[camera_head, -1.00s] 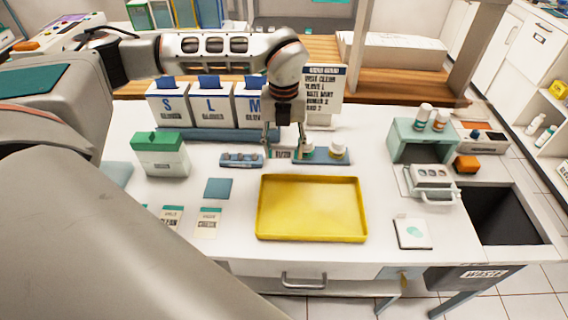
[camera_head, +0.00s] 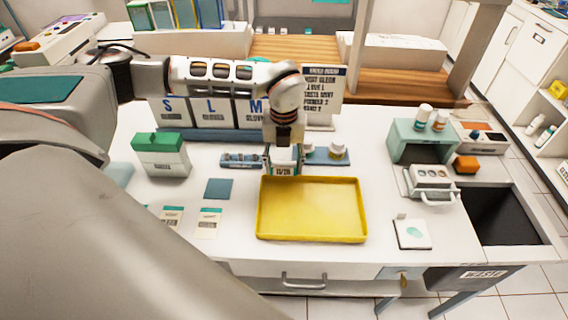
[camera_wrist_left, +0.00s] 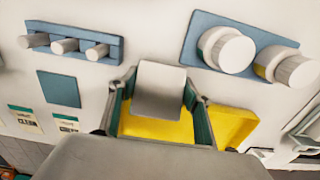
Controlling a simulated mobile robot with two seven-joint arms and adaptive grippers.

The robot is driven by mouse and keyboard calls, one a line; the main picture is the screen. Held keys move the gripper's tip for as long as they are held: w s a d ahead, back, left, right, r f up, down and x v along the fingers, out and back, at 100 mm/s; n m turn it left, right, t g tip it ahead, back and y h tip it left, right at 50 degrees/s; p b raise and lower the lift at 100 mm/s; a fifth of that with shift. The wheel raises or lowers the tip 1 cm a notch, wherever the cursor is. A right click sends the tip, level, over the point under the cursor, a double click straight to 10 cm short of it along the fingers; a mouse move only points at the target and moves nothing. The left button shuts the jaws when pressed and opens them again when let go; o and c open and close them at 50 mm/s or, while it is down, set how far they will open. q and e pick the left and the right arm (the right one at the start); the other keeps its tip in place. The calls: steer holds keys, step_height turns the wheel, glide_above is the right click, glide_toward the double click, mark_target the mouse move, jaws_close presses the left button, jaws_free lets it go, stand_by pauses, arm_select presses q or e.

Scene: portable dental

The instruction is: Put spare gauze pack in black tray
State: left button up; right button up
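My left gripper (camera_head: 284,160) points down behind the yellow tray. The only open tray I see is the yellow tray (camera_head: 312,210), empty at the table's middle. No tray here looks black. My right gripper is not in view.
Glove boxes (camera_head: 212,112) stand behind. A blue holder with white-capped jars (camera_head: 337,151) is beside the gripper. A green-topped box (camera_head: 160,155) is at left. A white pad (camera_head: 412,233) and dark waste opening (camera_head: 500,215) lie right. The table left of the yellow tray is partly clear.

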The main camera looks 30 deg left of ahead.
arm_select(q)
steer(key=o, duration=0.3)
